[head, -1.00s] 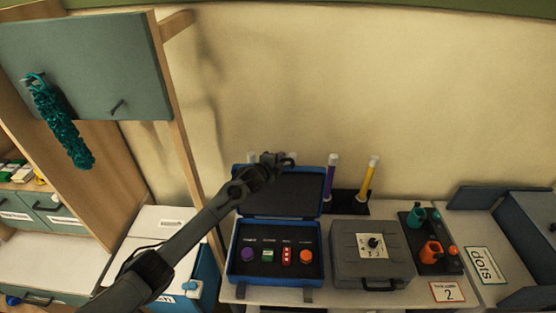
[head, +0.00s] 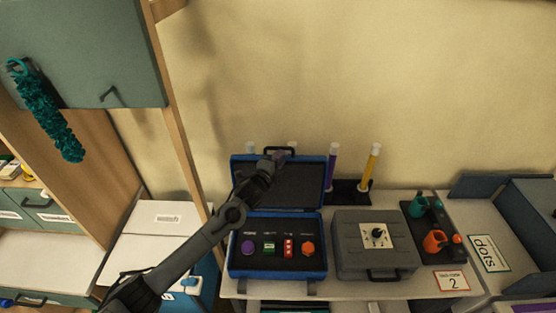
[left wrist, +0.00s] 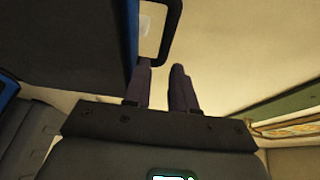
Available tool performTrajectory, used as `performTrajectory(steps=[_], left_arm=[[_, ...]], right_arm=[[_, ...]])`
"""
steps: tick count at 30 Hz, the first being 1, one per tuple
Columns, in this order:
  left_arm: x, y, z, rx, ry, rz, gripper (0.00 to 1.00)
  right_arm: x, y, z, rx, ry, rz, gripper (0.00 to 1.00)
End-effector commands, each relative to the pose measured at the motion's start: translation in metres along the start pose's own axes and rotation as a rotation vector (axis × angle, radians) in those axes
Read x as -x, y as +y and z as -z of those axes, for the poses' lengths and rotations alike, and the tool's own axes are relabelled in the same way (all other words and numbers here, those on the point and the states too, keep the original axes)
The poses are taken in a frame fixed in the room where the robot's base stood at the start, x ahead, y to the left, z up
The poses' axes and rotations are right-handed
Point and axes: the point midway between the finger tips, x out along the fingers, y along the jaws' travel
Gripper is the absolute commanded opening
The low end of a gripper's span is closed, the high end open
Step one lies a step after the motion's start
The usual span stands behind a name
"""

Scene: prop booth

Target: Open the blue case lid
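The blue case (head: 277,277) stands on the white table with its lid (head: 297,184) raised, showing a dark lining. Its base holds a row of small coloured pieces. My left gripper (head: 271,160) is in front of the lid's top edge, beside the lid's handle. In the left wrist view, the two fingers (left wrist: 161,76) are apart, with their tips close to the dark handle loop (left wrist: 161,58). I cannot tell whether they touch it. The lid's dark face is at the left of that view. My right gripper is not in view.
A grey case with a dial (head: 350,254) stands right of the blue case. Purple and yellow tubes (head: 369,168) stand behind. A dark tray (head: 416,229) holds teal and orange items. A wooden post (head: 180,145) and a teal cabinet door are at the left.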

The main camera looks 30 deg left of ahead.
Motion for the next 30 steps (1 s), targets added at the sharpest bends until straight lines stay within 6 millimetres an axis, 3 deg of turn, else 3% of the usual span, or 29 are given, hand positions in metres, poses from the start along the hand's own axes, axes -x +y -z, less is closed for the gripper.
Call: performTrajectory(steps=[11, 24, 30], left_arm=[[0.018, 0.001, 0.0, -0.001, 0.002, 0.0, 0.25], [0.084, 0.001, 0.0, -0.001, 0.001, -0.001, 0.25], [0.102, 0.001, 0.0, -0.001, 0.0, -0.001, 0.25]], right_arm=[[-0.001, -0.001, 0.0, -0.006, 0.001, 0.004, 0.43], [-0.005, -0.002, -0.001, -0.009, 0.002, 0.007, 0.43], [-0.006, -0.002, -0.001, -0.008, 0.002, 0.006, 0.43]])
